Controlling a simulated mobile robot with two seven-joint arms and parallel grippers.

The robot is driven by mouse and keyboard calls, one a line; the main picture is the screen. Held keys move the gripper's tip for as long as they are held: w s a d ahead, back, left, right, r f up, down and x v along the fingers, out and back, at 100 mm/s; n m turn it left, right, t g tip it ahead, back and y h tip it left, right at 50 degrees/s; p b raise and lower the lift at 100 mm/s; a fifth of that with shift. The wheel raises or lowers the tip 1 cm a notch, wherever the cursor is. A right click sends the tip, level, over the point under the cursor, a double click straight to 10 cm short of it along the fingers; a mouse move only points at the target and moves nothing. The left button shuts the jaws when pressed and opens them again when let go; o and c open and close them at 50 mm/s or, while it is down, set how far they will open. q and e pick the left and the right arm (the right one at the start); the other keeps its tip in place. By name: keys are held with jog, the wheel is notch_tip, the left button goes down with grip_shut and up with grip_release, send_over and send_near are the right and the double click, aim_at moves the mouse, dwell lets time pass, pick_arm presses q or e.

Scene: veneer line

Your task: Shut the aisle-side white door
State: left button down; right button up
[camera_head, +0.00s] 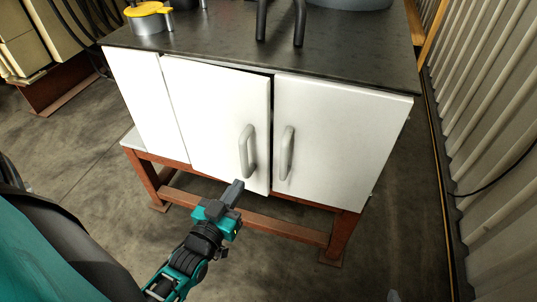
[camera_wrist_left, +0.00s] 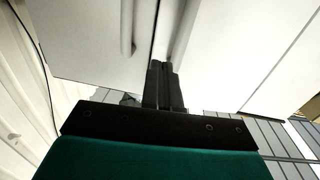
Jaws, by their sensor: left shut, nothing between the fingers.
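The white cabinet has two white doors with grey bar handles. The left door (camera_head: 218,115) stands slightly ajar, its free edge a little proud of the right door (camera_head: 335,140), with a dark gap at the top between them. The right door looks flush. The left door's handle (camera_head: 247,151) and the right door's handle (camera_head: 287,153) sit near the meeting edges. My left gripper (camera_head: 235,187) is shut and empty, near the left door's lower free corner. Contact cannot be told. In the left wrist view its fingers (camera_wrist_left: 163,85) point at the seam between white panels.
A dark worktop (camera_head: 225,40) covers the cabinet and carries a yellow-topped item (camera_head: 148,10). A rust-red frame (camera_head: 245,216) supports it. A ribbed wall (camera_head: 490,130) stands at right. The floor in front is clear.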

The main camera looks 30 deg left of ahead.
aim_at(264, 145)
pick_arm(q)
jog(key=w, duration=0.4)
jog(key=w+a+b, duration=0.1)
jog(key=w, duration=0.3)
jog(key=w+b, duration=0.1)
jog(key=w, duration=0.3)
jog(key=shift+w+a, duration=0.35)
pick_arm(e)
notch_tip(264, 145, down, 2)
jog(key=shift+a+f, duration=0.1)
jog(key=shift+f, duration=0.15)
